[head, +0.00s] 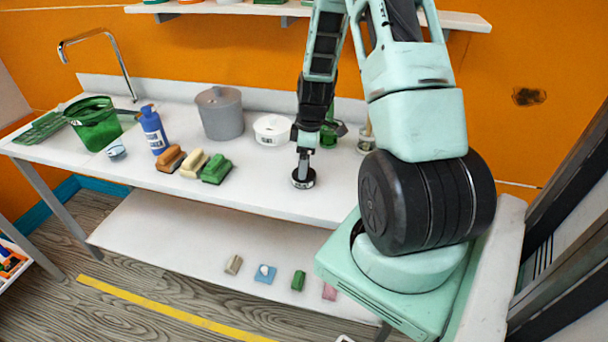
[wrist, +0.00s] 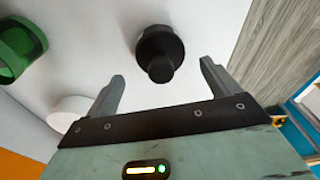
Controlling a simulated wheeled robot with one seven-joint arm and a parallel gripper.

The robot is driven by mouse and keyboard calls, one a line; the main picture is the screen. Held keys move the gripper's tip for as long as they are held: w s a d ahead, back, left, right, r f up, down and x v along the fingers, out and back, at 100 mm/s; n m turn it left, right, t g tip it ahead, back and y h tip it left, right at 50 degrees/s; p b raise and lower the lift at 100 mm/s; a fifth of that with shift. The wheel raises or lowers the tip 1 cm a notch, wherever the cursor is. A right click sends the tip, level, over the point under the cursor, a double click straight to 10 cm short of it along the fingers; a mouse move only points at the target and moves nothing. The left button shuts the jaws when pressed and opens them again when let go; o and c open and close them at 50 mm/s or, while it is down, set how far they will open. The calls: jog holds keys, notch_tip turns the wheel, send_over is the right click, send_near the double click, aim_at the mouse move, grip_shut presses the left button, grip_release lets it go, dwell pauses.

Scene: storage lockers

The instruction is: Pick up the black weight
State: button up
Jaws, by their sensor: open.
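The black weight (wrist: 160,50), a dark round base with a narrower knob, stands on the white table top. In the wrist view it lies ahead of and between my two fingers, with a gap on each side. In the head view the weight (head: 303,180) shows near the table's front edge, right below my gripper (head: 304,156). My gripper (wrist: 162,82) is open, points down and holds nothing. A finger partly covers the weight in the head view, so I cannot tell there how high the fingertips are above it.
A white round container (head: 272,129) and a grey pot (head: 220,113) stand behind and left of the weight. A green bottle (head: 328,135) is behind my gripper. The table front (head: 255,195) is clear.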

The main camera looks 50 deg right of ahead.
jog(key=shift+a+f+p, duration=0.15)
jog(key=shift+f+p, duration=0.35)
jog(key=shift+f, duration=1.55)
jog(key=shift+w, duration=0.1)
grip_shut()
